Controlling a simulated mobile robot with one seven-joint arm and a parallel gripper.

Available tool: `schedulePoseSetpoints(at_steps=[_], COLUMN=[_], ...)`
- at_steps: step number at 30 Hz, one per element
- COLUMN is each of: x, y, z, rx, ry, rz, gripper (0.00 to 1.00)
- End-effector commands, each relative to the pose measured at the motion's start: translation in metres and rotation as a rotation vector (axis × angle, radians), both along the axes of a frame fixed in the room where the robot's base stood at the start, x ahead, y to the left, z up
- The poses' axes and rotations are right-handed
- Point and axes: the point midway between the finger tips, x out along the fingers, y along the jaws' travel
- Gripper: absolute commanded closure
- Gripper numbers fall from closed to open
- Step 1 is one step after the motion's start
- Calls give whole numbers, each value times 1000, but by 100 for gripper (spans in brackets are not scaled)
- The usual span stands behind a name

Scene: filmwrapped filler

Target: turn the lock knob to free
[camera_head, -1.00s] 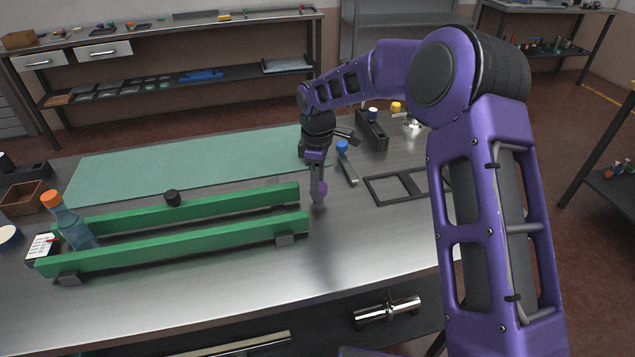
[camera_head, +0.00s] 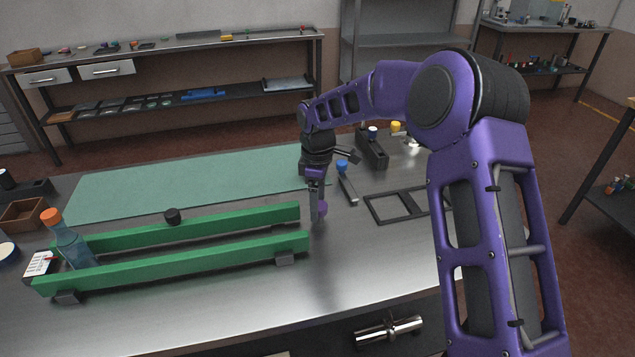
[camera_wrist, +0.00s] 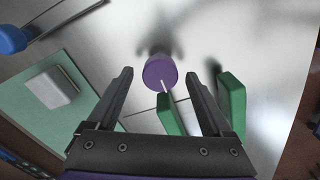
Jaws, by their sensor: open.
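The lock knob is a round purple knob (camera_wrist: 160,73) with a white pointer line on its face, seen from above in the wrist view. The line runs toward the lower edge of that view, slightly right. In the head view the knob (camera_head: 322,208) shows just past the right end of the green rails, partly hidden by my fingers. My gripper (camera_wrist: 169,72) is open, with one finger to each side of the knob and visible gaps between. In the head view my gripper (camera_head: 316,214) points down at the knob. I cannot tell the exact height between them.
Two long green rails (camera_head: 180,265) hold a blue bottle (camera_head: 72,248) with an orange cap at their left end. A black frame (camera_head: 385,207), a blue-topped tool (camera_head: 343,168) and a dark block (camera_head: 372,149) lie to the right. A green mat (camera_head: 190,186) is behind.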

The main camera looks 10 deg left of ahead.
Motion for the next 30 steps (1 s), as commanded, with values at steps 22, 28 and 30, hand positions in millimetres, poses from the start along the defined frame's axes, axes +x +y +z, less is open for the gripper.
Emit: schedulePoseSetpoints(at_steps=[22,28,30], x=[1,0,0], y=[1,0,0], z=[155,170,171], rx=[3,2,2], ry=[-5,-2,-1], rz=[0,0,0], gripper=[16,16,16])
